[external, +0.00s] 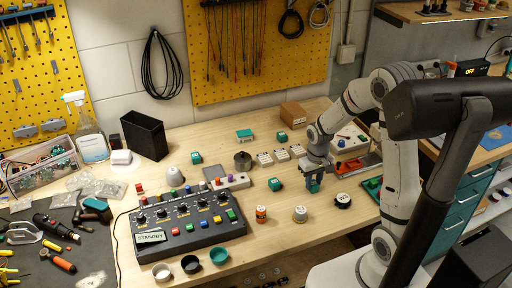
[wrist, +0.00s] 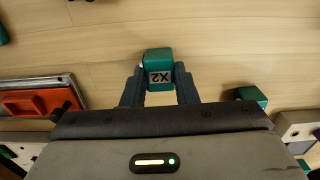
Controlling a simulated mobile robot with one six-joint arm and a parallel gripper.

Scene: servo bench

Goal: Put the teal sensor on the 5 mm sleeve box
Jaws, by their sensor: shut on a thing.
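My gripper (external: 314,184) is shut on a small teal block (wrist: 159,62) with a white label reading X2, upside down in the wrist view. The fingers grip it from both sides, low over the bench; I cannot tell whether it touches the wood. Similar teal blocks stand at the middle (external: 275,184), back left (external: 196,157) and back right (external: 282,136). I cannot tell which of these is the sensor. Small pale boxes (external: 265,158) stand in a row behind my gripper. Their print is too small to read, so the 5 mm sleeve box cannot be told apart.
A control panel (external: 188,226) with knobs fills the front left. A red-orange tray (wrist: 38,101) lies beside my gripper. A cardboard box (external: 293,114) stands at the back.

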